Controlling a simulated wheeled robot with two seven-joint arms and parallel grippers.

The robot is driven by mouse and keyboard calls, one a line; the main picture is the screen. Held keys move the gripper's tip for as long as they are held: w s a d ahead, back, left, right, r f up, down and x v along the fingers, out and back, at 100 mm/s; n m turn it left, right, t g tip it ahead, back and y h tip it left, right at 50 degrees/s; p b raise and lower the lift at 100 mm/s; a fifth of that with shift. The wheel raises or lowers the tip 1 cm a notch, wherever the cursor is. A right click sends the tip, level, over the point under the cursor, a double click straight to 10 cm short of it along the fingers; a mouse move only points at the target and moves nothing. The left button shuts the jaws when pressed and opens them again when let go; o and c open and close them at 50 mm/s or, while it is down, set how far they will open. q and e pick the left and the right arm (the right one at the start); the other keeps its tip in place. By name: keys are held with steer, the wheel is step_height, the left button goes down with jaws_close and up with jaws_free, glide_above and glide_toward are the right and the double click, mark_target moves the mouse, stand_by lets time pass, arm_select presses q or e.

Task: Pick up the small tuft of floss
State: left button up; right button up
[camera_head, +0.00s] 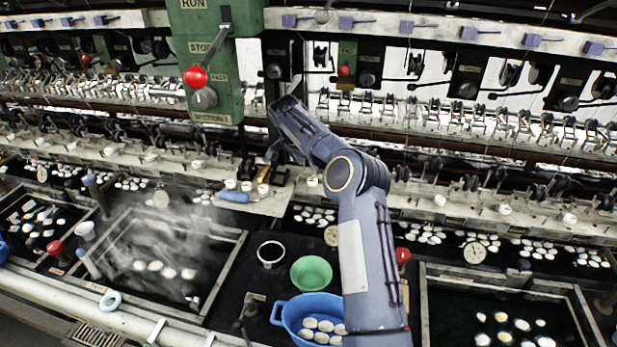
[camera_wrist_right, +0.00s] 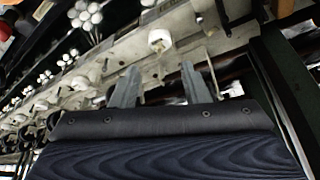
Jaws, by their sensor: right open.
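My right arm reaches from the bottom of the head view up to the reeling frame, its gripper end by the pale ledge below the green control post. In the right wrist view my right gripper (camera_wrist_right: 160,88) is open, with its two grey fingers apart and nothing seen between them. A white round piece (camera_wrist_right: 158,40) on the ledge lies just beyond the fingers. I cannot make out the small tuft of floss for certain in either view; it may be hidden or too small. My left gripper is not in view.
A blue-handled tool (camera_head: 233,197) lies on the ledge left of my gripper. A green bowl (camera_head: 311,273), a dark cup (camera_head: 271,254) and a blue basin (camera_head: 283,316) holding cocoons stand nearer. Steam rises over the left water basin (camera_head: 240,243). The green control post (camera_head: 207,60) stands close by.

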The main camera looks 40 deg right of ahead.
mark_target(312, 175)
steer(key=b+x, duration=0.1)
steer(key=x, duration=0.5)
steer(key=shift+r, duration=0.1)
jaws_close()
stand_by(0.3)
